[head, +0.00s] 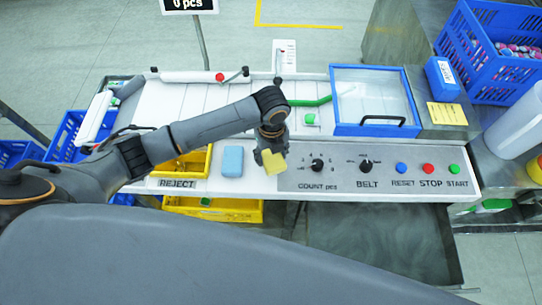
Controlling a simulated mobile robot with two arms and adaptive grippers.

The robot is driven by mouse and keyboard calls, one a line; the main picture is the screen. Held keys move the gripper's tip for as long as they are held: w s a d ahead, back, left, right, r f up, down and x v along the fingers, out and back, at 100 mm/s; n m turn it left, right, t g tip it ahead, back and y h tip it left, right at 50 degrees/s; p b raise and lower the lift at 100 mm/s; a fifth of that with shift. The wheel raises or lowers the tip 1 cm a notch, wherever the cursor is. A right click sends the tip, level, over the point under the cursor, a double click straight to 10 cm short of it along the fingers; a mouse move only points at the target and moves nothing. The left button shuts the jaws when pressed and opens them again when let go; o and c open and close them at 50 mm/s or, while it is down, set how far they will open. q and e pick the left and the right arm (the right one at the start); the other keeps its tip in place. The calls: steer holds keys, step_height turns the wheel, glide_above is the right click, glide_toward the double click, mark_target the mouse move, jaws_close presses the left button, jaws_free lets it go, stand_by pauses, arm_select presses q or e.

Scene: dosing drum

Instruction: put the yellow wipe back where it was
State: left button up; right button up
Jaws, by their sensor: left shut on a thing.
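My left gripper (271,154) reaches in from the left and points down over the front of the machine. It is shut on the yellow wipe (274,163), a small yellow piece showing at its fingertips. The wipe is over the front ledge, between the blue block (232,161) and the count knob (317,164). I cannot tell whether the wipe touches the ledge. My right gripper is not in view.
The control panel (385,181) with knobs and coloured buttons lies right of the wipe. A yellow reject bin (193,165) is at left. A blue-framed clear lid (375,94), yellow note (447,113), blue box (442,78) and blue crate (483,49) are farther right.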

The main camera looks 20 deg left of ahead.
mark_target(271, 160)
arm_select(q)
steer(key=shift+w+a+f, duration=0.1)
steer(key=shift+w+f, duration=0.05)
steer(key=shift+f, duration=0.05)
step_height(271, 160, down, 2)
steer(key=shift+w+a+f, duration=0.1)
steer(key=shift+f, duration=0.1)
steer(key=shift+f+p, duration=0.3)
steer(key=shift+f, duration=0.25)
steer(key=o, duration=1.1)
steer(key=shift+f, duration=0.1)
